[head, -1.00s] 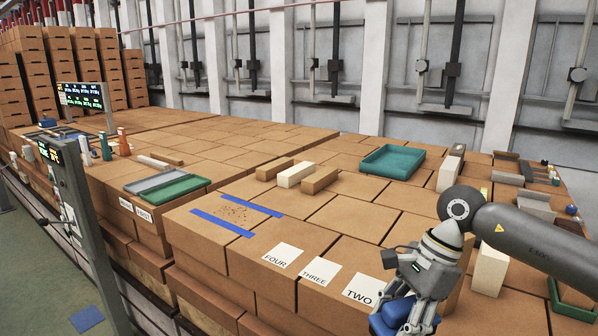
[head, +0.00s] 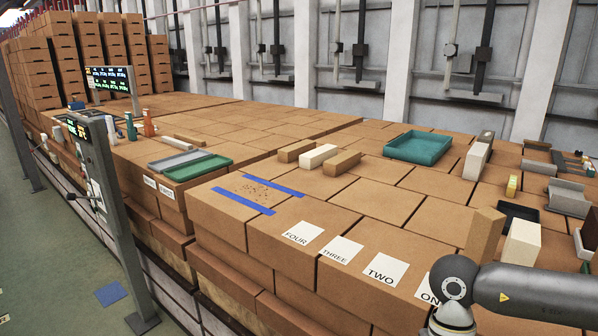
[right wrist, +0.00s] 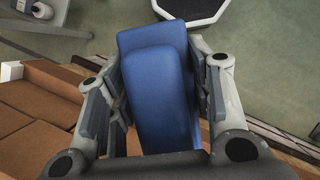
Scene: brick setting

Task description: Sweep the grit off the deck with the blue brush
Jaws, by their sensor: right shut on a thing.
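The grit (head: 262,186) lies as small dark specks on the brick deck (head: 340,190), between two strips of blue tape (head: 243,201). My right gripper (right wrist: 160,95) is shut on the blue brush (right wrist: 160,100), which fills the space between its fingers in the right wrist view. Floor shows below the brush there, with brick at the left. In the head view my right arm comes in at the bottom right, well to the right of the grit; its fingers and the brush are below the frame. My left gripper is not in view.
Number cards such as FOUR (head: 303,233) and TWO (head: 384,269) lie along the front edge. Behind the grit are several blocks (head: 317,156) and a teal tray (head: 418,148). Green (head: 197,167) and grey trays lie left. A post with a display (head: 100,170) stands front left.

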